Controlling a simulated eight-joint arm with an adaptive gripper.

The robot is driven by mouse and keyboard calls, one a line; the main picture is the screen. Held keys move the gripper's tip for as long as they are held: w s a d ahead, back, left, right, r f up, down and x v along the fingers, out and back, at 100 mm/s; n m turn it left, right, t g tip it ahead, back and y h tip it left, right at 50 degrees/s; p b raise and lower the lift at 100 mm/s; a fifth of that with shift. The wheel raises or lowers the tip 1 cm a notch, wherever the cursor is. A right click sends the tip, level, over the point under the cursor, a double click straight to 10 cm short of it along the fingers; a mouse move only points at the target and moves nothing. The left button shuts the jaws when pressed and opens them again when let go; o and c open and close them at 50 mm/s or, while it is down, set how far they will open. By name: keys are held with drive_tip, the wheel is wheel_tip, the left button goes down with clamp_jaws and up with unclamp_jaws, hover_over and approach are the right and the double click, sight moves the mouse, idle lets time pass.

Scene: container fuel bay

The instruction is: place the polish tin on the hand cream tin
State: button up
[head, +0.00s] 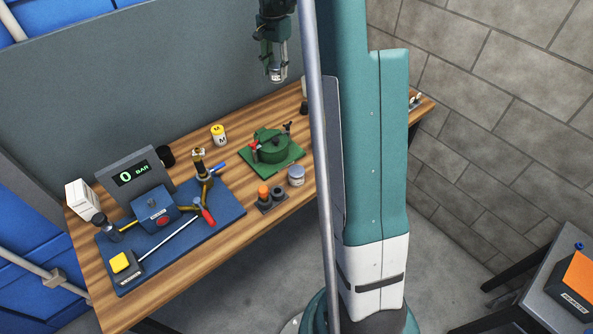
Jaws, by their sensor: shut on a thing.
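My gripper (277,66) hangs at the top centre, high above the workbench, fingers pointing down. It is shut on a small light tin with a label, seemingly the polish tin (279,76); the fingers hide part of it and the label is too small to read. A short round tin with a grey-blue lid and pale side, seemingly the hand cream tin (296,176), stands upright near the bench's front edge. It is well below the held tin and apart from it.
A green round device (271,147) on a green plate stands behind the lidded tin. A dark holder (271,203) with an orange-topped piece is left of it. A yellow-and-white tin (219,134) stands farther back.

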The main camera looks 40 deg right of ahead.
drive_tip(key=s+a+r, duration=0.1)
drive_tip(key=s+a, duration=0.2)
drive_tip(key=s, duration=0.4)
drive_tip(key=s+a+r, duration=0.1)
drive_tip(key=s+a, duration=0.3)
drive_tip(key=s, duration=0.3)
drive_tip(key=p, duration=0.1)
hover_over(297, 170)
wheel_tip(297, 170, down, 2)
drive_tip(key=shift+a+f, duration=0.1)
drive_tip(key=shift+f, duration=2.6)
drive_tip(key=shift+f, duration=0.15)
drive_tip(key=shift+f, duration=2.8)
drive_tip(key=shift+f, duration=2.05)
drive_tip(key=shift+f, duration=0.2)
